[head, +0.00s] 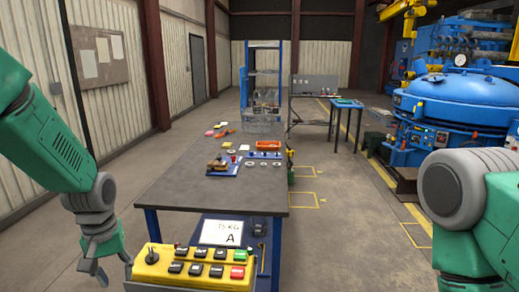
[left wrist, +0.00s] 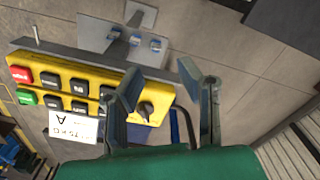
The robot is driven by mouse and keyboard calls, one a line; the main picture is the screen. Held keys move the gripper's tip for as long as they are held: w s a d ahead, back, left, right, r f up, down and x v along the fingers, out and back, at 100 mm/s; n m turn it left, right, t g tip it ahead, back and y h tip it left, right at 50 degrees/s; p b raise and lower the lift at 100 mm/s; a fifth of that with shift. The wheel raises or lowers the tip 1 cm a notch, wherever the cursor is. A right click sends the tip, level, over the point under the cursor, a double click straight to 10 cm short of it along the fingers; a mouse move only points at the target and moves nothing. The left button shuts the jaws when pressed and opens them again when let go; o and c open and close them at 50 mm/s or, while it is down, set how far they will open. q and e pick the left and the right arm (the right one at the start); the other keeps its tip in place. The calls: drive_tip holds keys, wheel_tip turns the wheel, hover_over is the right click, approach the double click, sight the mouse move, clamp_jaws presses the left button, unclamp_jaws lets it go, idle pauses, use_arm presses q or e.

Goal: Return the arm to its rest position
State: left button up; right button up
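My left arm, green and grey, comes in from the left in the head view. My left gripper (head: 112,272) hangs pointing down, left of the yellow control box (head: 195,268) at the near end of the workbench. In the left wrist view its two fingers (left wrist: 163,85) stand apart with nothing between them, so it is open and empty. The yellow control box (left wrist: 65,85) with red, green and black buttons shows behind and left of the fingers there. My right arm shows at the lower right of the head view; its gripper is out of the picture.
The grey workbench (head: 180,195) carries small parts, an orange tray (head: 269,145) and a blue fixture (head: 224,168). A white "75 KG A" sign (head: 222,232) hangs at its near end. A blue furnace vessel (head: 455,100) stands right. The floor left of the bench is clear.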

use_arm(q)
drive_tip(key=s+d+f+m+b, duration=0.1)
drive_tip(key=s+f+b, duration=0.3)
drive_tip(key=s+f, duration=0.45)
drive_tip(key=s+f+m+b, duration=0.2)
drive_tip(key=s+f+b, duration=0.25)
drive_tip(key=f, duration=0.75)
drive_tip(key=s+d+f+m+b, duration=0.1)
drive_tip(key=s+f+b, duration=0.2)
drive_tip(key=s+f, duration=0.6)
drive_tip(key=s+d+f+m+b, duration=0.1)
drive_tip(key=s+f+b, duration=0.2)
drive_tip(key=s+f, duration=0.3)
drive_tip(key=shift+s+d+m, duration=0.15)
drive_tip(key=shift+s+m, duration=0.15)
drive_tip(key=shift+s, duration=0.1)
use_arm(e)
wheel_tip(320, 180, down, 15)
drive_tip(key=shift+w, duration=0.3)
